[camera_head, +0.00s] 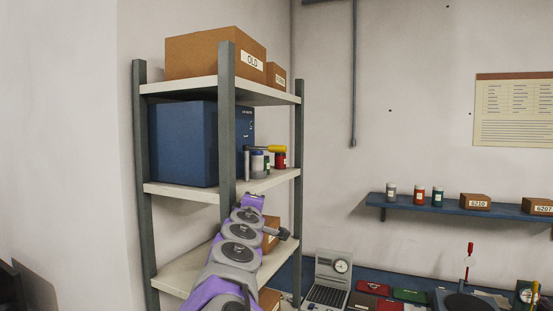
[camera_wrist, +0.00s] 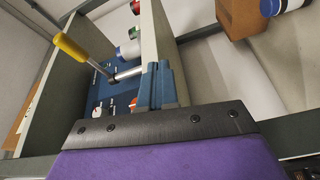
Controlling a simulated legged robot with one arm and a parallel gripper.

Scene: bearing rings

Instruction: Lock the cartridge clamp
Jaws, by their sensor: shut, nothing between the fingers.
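A blue unit (camera_head: 184,143) stands on the middle shelf of the rack, and its blue panel shows in the wrist view (camera_wrist: 125,99). A lever with a yellow handle (camera_head: 262,148) sticks out from its right side. In the wrist view the yellow handle (camera_wrist: 72,46) is at upper left, with a metal rod running toward a silvery cylinder (camera_wrist: 126,73) at the panel. I cannot tell whether this clamp is locked. My gripper (camera_wrist: 157,84) is shut and empty, its blue fingers close together, apart from the yellow handle. In the head view its fingertips cannot be made out.
The middle shelf board (camera_head: 200,190) and a grey rack post (camera_head: 227,125) are close to my arm. A red jar (camera_head: 280,159) stands near the lever. Brown boxes (camera_head: 205,55) sit on top.

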